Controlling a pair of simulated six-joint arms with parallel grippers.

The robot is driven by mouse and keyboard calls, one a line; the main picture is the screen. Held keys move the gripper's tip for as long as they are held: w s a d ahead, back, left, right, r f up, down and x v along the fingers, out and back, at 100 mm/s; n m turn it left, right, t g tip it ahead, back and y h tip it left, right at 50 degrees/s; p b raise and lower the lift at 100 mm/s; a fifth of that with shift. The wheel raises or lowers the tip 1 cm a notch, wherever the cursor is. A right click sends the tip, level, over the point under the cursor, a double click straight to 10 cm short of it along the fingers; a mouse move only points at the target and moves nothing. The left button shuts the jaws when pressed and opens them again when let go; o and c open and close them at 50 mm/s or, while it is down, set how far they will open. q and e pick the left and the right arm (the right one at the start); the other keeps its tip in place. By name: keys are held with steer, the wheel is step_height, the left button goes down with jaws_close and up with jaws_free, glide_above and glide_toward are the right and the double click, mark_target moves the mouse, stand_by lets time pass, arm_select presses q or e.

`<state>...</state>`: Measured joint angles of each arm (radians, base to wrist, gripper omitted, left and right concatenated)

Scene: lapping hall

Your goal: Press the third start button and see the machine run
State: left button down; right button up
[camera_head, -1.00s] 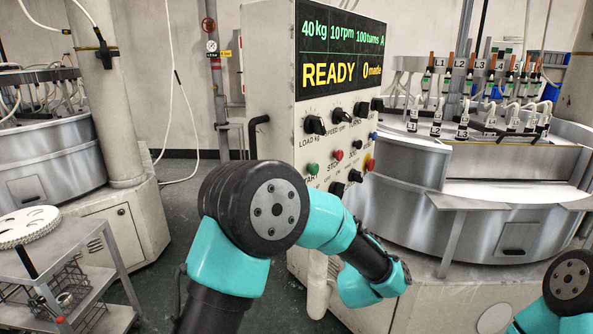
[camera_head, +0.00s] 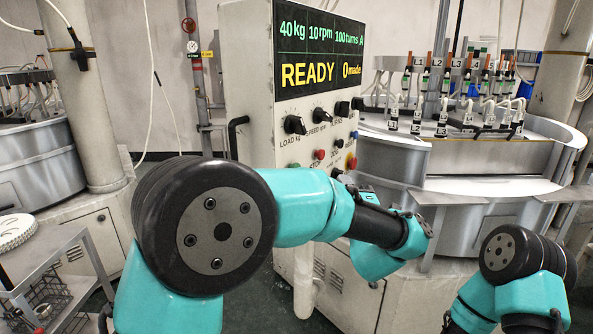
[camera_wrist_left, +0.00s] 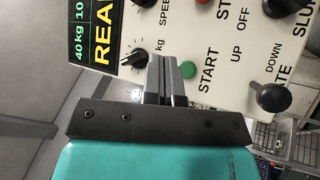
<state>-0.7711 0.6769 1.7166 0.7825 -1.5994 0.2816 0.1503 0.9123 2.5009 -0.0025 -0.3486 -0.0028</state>
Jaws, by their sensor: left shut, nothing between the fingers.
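The control panel (camera_head: 300,110) stands centre-left in the head view. Its display (camera_head: 320,50) reads 40kg, 10rpm, 100turns, READY and 0 made. The green START button (camera_head: 293,165) is barely visible above my left arm; it shows clearly in the left wrist view (camera_wrist_left: 188,69). My left gripper (camera_wrist_left: 165,60) is shut and empty, its fingertips pointing toward the panel, beside the green button in the picture. I cannot tell whether they touch the panel. In the head view my left arm hides part of the panel's lower controls. My right arm shows at lower right; its gripper is out of view.
The lapping machine (camera_head: 395,165) with several labelled stations stands right of the panel. A red button (camera_head: 320,154) and black knobs (camera_head: 294,124) surround START. A black ball-ended lever (camera_wrist_left: 272,98) projects from the panel. A metal cart (camera_head: 40,255) stands at left.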

arm_select(q)
steer(key=shift+w+a, duration=0.1)
steer(key=w+a, duration=0.4)
steer(key=a, duration=0.3)
steer(key=shift+a, duration=0.2)
steer(key=shift+w+a, duration=0.1)
stand_by(2.0)
steer(key=shift+w+a, duration=0.2)
steer(key=shift+a, duration=0.1)
steer(key=shift+w+a, duration=0.25)
steer(key=shift+a, duration=0.15)
stand_by(0.9)
stand_by(0.4)
steer(key=shift+s+d, duration=0.45)
steer(key=shift+d, duration=0.35)
steer(key=shift+d, duration=0.1)
steer(key=shift+s+d, duration=0.4)
steer(key=shift+d, duration=0.3)
steer(key=shift+s+d, duration=0.45)
steer(key=shift+d, duration=0.2)
steer(key=shift+s+d, duration=0.4)
steer(key=shift+d, duration=0.3)
